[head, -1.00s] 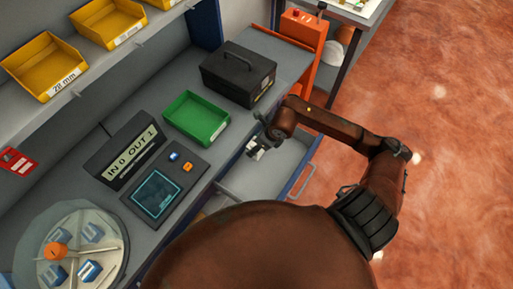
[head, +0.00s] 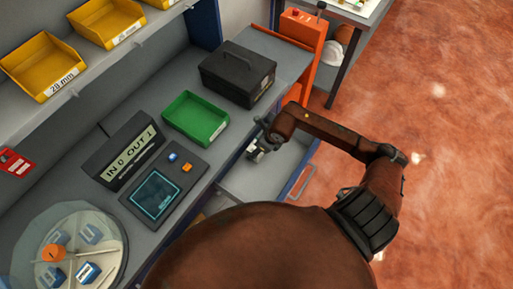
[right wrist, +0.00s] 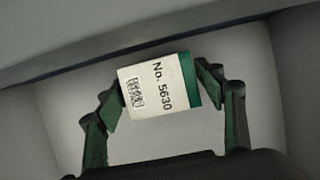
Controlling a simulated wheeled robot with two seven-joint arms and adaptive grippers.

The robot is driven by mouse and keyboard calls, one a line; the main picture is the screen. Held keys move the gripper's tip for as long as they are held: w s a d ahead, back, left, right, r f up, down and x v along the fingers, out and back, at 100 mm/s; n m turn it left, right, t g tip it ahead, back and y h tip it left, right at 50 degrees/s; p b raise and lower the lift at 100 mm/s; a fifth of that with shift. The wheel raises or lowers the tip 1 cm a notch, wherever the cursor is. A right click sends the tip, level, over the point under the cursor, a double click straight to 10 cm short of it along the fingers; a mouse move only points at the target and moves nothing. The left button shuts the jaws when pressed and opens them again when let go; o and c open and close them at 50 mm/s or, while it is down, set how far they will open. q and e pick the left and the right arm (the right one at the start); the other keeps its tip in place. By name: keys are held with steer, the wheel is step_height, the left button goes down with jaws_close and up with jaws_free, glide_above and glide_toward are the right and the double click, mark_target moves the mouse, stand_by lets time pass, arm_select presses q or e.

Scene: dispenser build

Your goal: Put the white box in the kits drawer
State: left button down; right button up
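The white box (right wrist: 155,88), labelled "No. 5630" with a dark green edge, sits between the two fingers of my right gripper (right wrist: 158,98) in the right wrist view. The fingers touch or nearly touch both its sides. In the head view my right gripper (head: 260,142) holds the white box (head: 253,152) over the open drawer (head: 240,178) below the bench. Grey drawer walls surround the box in the wrist view. Its height above the drawer floor cannot be told. No drawer label is readable. My left gripper is not in view.
On the bench are a green bin (head: 196,117), a black case (head: 238,73), a control panel (head: 164,184) and a round carousel (head: 100,240). Yellow bins (head: 42,65) stand on the shelf above. Red floor lies right.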

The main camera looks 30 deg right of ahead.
steer(key=shift+o, duration=0.7)
steer(key=shift+r, duration=0.2)
steer(key=p+v, duration=0.1)
steer(key=v, duration=1)
steer(key=shift+s+r, duration=0.3)
steer(key=shift+r, duration=0.05)
